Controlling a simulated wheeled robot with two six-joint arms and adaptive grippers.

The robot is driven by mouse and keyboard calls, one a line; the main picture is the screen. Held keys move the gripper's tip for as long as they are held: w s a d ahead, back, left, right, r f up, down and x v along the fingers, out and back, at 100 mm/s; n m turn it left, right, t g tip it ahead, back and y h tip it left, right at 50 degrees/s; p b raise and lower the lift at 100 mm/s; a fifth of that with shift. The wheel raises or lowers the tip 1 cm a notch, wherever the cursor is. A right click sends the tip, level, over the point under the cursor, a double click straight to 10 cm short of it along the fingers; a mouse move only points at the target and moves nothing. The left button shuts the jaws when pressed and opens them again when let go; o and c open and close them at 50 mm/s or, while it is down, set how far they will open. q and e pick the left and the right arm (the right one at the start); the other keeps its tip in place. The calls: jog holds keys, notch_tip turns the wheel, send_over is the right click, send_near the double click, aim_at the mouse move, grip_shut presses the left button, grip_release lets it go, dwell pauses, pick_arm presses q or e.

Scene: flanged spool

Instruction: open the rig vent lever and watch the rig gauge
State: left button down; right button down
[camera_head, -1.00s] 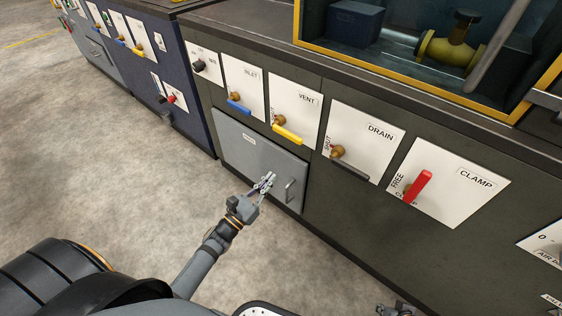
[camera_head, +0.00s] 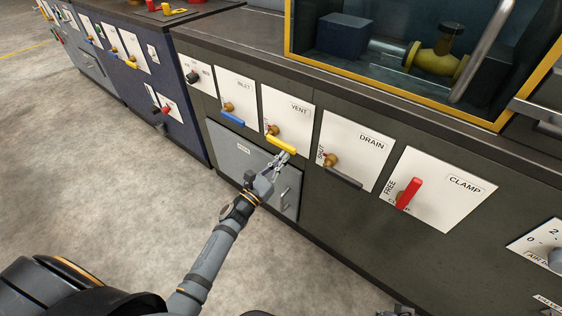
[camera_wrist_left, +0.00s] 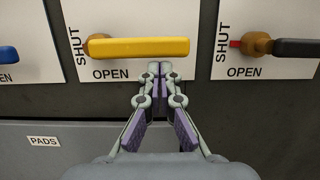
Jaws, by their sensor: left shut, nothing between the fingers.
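The yellow vent lever (camera_head: 281,145) sits on the white VENT panel of the dark cabinet. In the left wrist view the vent lever (camera_wrist_left: 145,47) points right from its brass hub, level, above the word OPEN; SHUT is written upright at its left. My left gripper (camera_head: 283,158) is shut and empty, its fingertips just below the lever. In the left wrist view the gripper (camera_wrist_left: 153,70) tips overlap the panel's lower edge; whether they touch the lever I cannot tell. I cannot make out a rig gauge. My right gripper does not show clearly.
The blue INLET lever (camera_head: 233,119) is left of the vent, and the dark DRAIN lever (camera_head: 344,178) right. A red CLAMP lever (camera_head: 409,193) stands further right. A grey PADS drawer (camera_head: 235,160) lies below. A yellow-framed window (camera_head: 395,96) is above.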

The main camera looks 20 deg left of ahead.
aim_at(282, 144)
pick_arm(q)
jog(key=shift+r, duration=0.15)
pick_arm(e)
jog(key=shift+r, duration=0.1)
